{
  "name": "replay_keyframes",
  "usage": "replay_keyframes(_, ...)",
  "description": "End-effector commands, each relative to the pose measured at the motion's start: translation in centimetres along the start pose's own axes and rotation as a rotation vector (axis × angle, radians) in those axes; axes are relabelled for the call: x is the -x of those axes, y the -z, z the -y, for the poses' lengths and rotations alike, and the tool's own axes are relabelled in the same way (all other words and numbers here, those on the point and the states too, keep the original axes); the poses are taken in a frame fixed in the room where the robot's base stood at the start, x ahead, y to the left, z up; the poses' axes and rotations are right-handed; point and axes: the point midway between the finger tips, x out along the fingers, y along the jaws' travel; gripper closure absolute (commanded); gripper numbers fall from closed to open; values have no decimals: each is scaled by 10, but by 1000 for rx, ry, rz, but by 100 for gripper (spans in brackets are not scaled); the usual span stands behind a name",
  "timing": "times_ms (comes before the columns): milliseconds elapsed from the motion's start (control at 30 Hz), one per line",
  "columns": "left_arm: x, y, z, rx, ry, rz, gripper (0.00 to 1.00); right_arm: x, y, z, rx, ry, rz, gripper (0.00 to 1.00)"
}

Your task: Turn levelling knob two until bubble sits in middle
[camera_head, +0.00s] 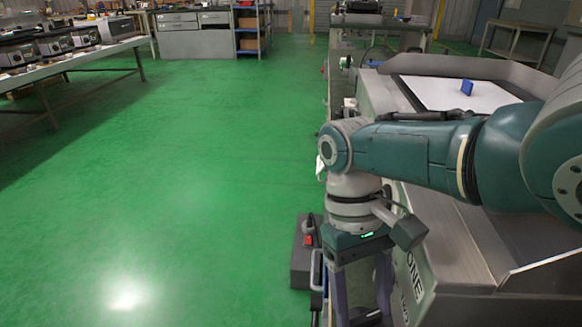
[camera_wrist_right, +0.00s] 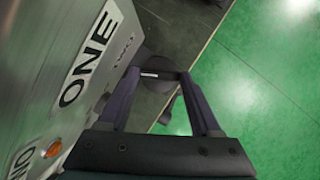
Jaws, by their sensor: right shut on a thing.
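My right gripper (camera_wrist_right: 160,76) reaches down beside the machine's side wall, with its two fingers closed on the sides of a dark round knob (camera_wrist_right: 157,87) near the floor. In the head view my right gripper (camera_head: 362,295) points downward at the bottom edge, and its fingertips and the knob are out of frame there. No bubble can be made out in either view. My left gripper is not in view.
The grey machine (camera_head: 462,222) with raised metal sides fills the right, close to my right arm. A dark box with a red switch (camera_head: 308,240) stands on the floor beside it. The green floor to the left is clear up to a bench (camera_head: 80,53).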

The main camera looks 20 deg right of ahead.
Motion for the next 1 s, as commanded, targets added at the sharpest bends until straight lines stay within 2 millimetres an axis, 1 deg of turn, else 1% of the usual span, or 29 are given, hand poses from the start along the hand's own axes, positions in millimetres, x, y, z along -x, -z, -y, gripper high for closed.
replay_keyframes(200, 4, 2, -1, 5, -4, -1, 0, 1, 0, -1, -118, 50, -2, 91)
replay_keyframes(400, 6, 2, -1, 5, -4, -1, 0, 1, 1, -2, -180, 75, -4, 91)
replay_keyframes(967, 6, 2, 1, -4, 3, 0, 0, 0, 1, -3, -206, 84, -5, 91)
replay_keyframes(1000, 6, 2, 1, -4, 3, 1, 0, 0, 1, -3, -206, 84, -5, 32)
